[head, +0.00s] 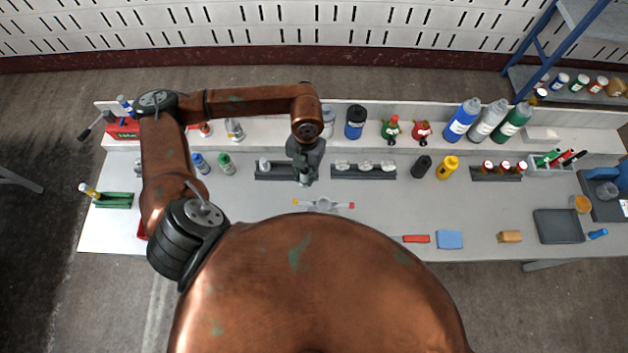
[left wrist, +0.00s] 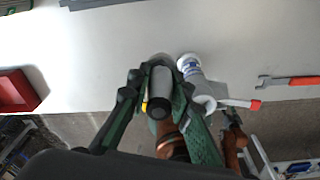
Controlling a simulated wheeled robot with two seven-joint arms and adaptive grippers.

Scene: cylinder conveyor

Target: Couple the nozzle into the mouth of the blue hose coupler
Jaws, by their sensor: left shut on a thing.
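My left gripper (head: 305,178) is over the middle of the bench in the head view. In the left wrist view, my left gripper (left wrist: 160,98) is shut on a pale cylinder with a dark end (left wrist: 160,85); I take it for the nozzle. A grey fixture (head: 325,204) with a crossbar, yellow at its left end and red at its right, is close to the gripper. In the left wrist view a white part with blue marks (left wrist: 189,68) is right of the held piece, apart from it. I cannot tell which part is the blue coupler's mouth. My right gripper is not clearly visible.
Grey racks (head: 363,171) and bottles (head: 355,122) line the back. A red-handled tool (head: 416,239), blue block (head: 449,239) and dark tray (head: 558,226) lie to the right. The white bench (head: 250,200) is clear left of the fixture.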

